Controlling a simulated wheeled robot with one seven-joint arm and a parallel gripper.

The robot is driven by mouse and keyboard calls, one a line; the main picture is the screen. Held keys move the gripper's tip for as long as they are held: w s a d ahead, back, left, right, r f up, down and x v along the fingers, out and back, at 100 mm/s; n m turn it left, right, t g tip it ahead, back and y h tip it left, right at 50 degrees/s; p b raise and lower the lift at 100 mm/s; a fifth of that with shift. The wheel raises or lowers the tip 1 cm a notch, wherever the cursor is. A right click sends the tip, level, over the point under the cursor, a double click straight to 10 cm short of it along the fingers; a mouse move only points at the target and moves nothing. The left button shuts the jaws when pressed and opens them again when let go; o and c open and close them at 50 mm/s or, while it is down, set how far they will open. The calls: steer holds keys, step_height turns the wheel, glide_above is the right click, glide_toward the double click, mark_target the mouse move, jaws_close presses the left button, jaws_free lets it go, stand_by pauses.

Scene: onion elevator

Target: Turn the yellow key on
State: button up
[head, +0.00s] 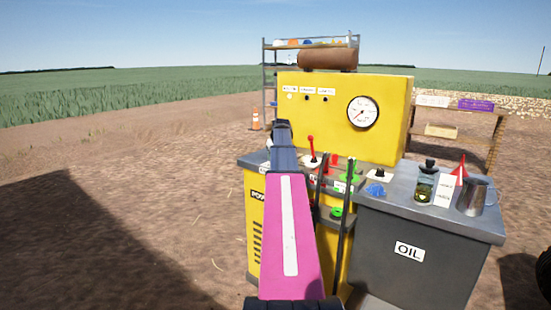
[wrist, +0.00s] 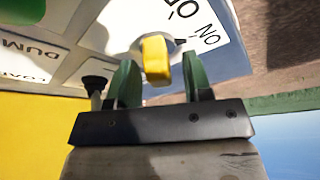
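The yellow key (wrist: 156,60) shows in the wrist view, standing out from a panel. A white label (wrist: 205,25) with "ON" and part of a second word lies beside it. My gripper (wrist: 158,75) is open, with one green finger on each side of the key's line. The key's near end lies about between the fingertips, with a gap to both fingers; I cannot tell how deep it sits between them. In the head view my pink arm reaches toward the left end of the yellow machine (head: 390,92), and the key and fingers are hidden there.
A black knob (wrist: 95,84) stands close to the left finger in the wrist view. In the head view, a red lever (head: 311,148) and black levers (head: 345,235) stand right of my arm. A grey oil cabinet (head: 405,285) carries a jar (head: 425,185) and a metal jug (head: 472,196).

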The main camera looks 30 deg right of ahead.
steer(key=v, duration=1)
steer(key=shift+s+r, duration=0.2)
steer(key=shift+r, duration=0.15)
steer(key=shift+a, duration=0.1)
steer(key=a+f+g, duration=0.1)
steer(key=a+f, duration=1.3)
steer(key=f, duration=0.1)
steer(key=s+a+f+n+g, duration=0.1)
steer(key=s+a+f, duration=0.9)
steer(key=a+f, duration=0.2)
steer(key=s+a+f+g, duration=0.2)
steer(key=s+a+f, duration=0.9)
steer(key=a, duration=0.6)
step_height(320, 180, down, 3)
steer(key=shift+a+r+n+y, duration=0.2)
steer(key=shift+a+n+y, duration=0.1)
steer(key=shift+a+n, duration=0.1)
steer(key=shift+d, duration=0.1)
